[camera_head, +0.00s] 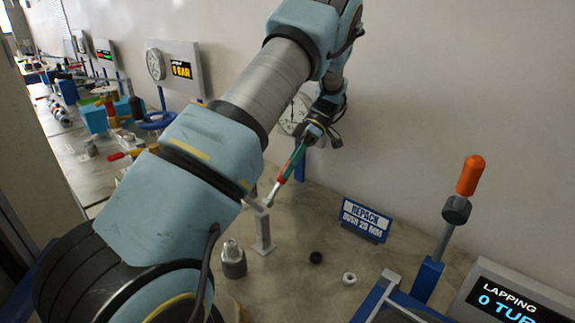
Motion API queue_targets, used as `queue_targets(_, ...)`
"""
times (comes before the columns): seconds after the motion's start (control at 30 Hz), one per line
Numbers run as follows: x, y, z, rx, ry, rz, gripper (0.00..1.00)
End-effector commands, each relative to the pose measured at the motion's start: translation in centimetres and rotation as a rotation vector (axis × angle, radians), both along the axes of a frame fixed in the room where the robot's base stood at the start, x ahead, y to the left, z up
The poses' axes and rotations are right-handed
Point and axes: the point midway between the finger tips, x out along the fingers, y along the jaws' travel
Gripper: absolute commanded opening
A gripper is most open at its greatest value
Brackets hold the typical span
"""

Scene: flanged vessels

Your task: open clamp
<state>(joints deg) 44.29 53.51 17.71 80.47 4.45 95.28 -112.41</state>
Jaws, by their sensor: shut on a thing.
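My gripper (311,133) is in the upper middle of the head view, at the far end of my bent arm. My arm crosses in front of the area left of the post, so part of the clamp there may be hidden. The fingertips are small and partly hidden by the gripper body.
A dark vessel with a pale top (233,260) stands left of the post. A black ring (315,257), a white ring (349,279) and a blue-framed sign (366,220) are to the right. An orange-handled lever (470,176) rises farther right. The wall is close behind.

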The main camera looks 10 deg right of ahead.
Motion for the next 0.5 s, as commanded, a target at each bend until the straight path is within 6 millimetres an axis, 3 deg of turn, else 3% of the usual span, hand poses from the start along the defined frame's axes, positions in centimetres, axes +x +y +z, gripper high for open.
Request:
queue_targets(0.43, 0.05, -0.19, -0.13, 0.003, 0.003, -0.002, 0.0)
queue_targets(0.47, 0.04, -0.2, -0.13, 0.002, 0.003, -0.002, 0.35)
queue_targets(0.5, 0.05, -0.19, -0.13, 0.002, 0.003, -0.002, 0.39)
